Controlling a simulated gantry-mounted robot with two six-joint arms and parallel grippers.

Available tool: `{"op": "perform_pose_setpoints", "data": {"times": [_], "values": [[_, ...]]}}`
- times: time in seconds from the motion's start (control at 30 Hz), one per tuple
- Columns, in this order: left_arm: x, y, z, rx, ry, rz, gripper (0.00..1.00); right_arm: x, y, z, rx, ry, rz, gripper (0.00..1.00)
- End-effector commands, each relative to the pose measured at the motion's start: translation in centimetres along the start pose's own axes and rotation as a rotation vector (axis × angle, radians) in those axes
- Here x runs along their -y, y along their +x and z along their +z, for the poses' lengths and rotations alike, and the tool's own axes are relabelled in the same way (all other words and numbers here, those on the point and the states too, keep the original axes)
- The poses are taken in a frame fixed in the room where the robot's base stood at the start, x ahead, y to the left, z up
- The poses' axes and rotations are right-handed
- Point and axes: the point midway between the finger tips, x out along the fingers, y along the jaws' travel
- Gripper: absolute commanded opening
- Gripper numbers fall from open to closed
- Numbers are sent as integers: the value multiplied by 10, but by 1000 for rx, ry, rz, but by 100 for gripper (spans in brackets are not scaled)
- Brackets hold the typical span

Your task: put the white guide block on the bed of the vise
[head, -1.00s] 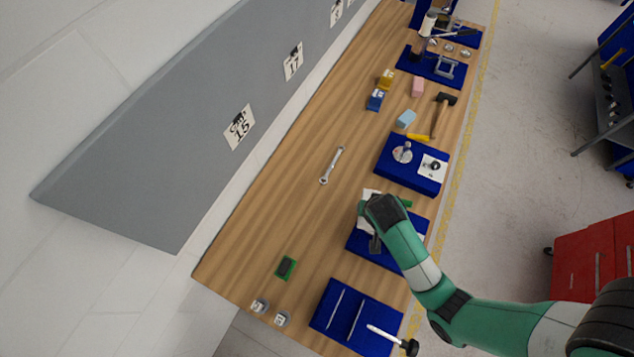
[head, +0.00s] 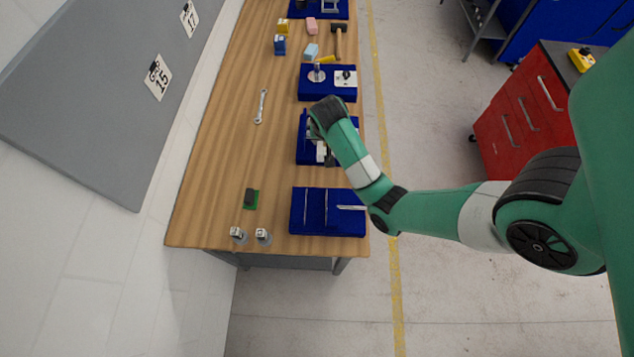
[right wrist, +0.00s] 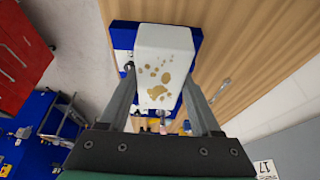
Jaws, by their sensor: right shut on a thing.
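My right gripper (right wrist: 160,100) is shut on the white guide block (right wrist: 163,62), a pale block with brown spots on its face; one finger is on each side of it. In the head view my right gripper's tips are hidden below my wrist, over a blue base (head: 302,150) on the bench. Grey and white parts (head: 328,154) show beside the wrist there; I cannot tell clearly which belong to the vise. In the right wrist view a blue base (right wrist: 123,35) shows behind the block, which hides most of it. My left gripper is not in view.
A blue base (head: 300,222) with thin upright parts lies nearer the bench's end. Another blue base (head: 312,92) with a round metal piece stands beyond. A wrench (head: 261,106), a green piece (head: 251,199) and a hammer (head: 338,42) lie on the wooden bench (head: 215,150).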

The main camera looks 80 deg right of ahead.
Motion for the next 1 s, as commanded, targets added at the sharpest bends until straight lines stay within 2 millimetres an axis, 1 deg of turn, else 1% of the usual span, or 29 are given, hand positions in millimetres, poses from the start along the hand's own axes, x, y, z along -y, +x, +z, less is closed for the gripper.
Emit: {"op": "perform_pose_setpoints", "data": {"times": [0.07,0.13,0.23,0.37,0.4,0.43,0.5,0.63,0.7,0.83,0.9,1.0], "values": [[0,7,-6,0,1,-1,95,1,-4,0,1,-1,1,0],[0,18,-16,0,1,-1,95,2,-8,1,1,-4,3,0],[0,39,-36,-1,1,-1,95,3,-13,6,3,-5,6,0],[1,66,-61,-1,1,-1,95,3,-14,18,5,-7,5,0],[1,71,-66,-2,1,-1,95,3,-12,25,5,-7,3,0],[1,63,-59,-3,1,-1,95,7,-2,41,4,-11,0,0],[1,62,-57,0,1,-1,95,10,0,64,3,-12,-2,0],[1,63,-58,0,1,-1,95,16,2,105,2,-13,-2,0],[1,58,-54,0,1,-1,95,18,16,123,2,-11,0,0],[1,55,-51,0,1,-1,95,21,29,147,0,-7,-1,0],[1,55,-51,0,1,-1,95,23,33,153,0,-4,-1,0],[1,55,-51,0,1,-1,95,23,33,156,-1,-2,-3,0]]}}
